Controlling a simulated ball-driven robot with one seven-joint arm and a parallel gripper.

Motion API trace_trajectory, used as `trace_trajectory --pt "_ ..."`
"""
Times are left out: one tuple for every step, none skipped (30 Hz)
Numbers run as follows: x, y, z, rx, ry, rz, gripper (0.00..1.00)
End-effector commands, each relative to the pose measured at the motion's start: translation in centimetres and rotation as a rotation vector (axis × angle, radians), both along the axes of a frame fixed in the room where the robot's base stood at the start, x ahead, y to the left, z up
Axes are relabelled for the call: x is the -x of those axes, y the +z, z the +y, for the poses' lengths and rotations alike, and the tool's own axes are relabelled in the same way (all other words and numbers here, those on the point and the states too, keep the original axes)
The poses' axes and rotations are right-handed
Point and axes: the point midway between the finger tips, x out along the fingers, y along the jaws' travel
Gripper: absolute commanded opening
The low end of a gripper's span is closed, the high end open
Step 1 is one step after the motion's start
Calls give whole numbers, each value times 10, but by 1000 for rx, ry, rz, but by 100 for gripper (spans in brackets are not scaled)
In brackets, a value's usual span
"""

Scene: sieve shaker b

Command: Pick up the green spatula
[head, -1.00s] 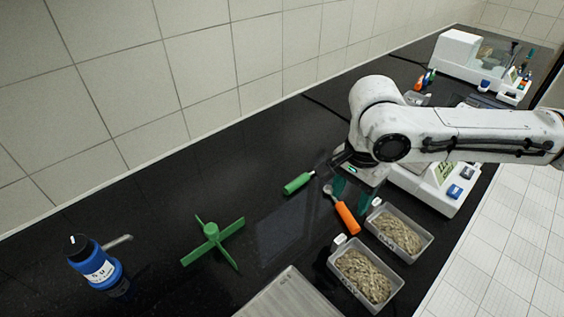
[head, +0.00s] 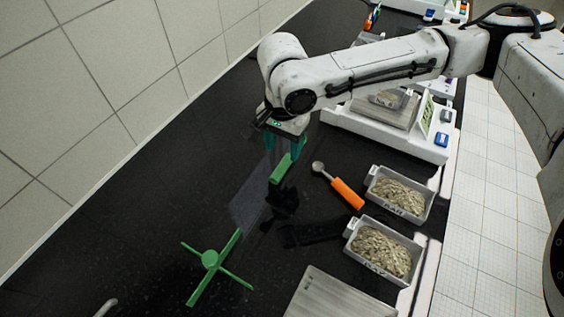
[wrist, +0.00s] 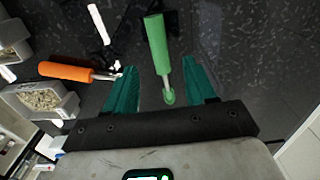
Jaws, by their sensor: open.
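The green spatula (head: 281,169) lies on the black bench, its green handle pointing to the front left in the head view. In the wrist view, the green spatula (wrist: 157,45) runs lengthwise between the finger lines, with a thin metal shaft and a small green end near the palm. My gripper (head: 284,150) is open and points down over the spatula; its teal fingers partly hide the shaft end. In the wrist view, my gripper (wrist: 160,70) has one finger on each side of the spatula, with nothing held. The remaining height is hard to judge.
An orange-handled spoon (head: 346,193) lies right of the spatula; it also shows in the wrist view (wrist: 64,71). Two trays of grain, a rear one (head: 375,208) and a front one (head: 350,232), stand farther right. A white scale (head: 390,142) stands behind. A green cross-shaped piece (head: 210,261) lies front left.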

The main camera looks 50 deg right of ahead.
Motion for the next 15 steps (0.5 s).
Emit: trace_trajectory --pt "0 -4 0 0 0 1 55" --pt "0 -5 0 1 1 1 55" --pt "0 -7 0 1 1 0 55" --pt "0 -9 0 2 1 0 55" --pt "0 -11 0 1 1 0 55" --pt "0 -15 0 1 1 2 55" --pt "0 -19 0 3 0 3 55" --pt "0 -23 0 2 1 2 55" --pt "-1 -29 1 3 1 3 55" --pt "-1 -34 1 2 1 3 55" --pt "-1 -38 1 3 1 3 55" --pt "-1 -44 1 1 0 2 55" --pt "-1 -48 1 1 0 2 55" --pt "-1 -51 1 1 0 2 55" --pt "-1 -54 1 1 0 2 55"
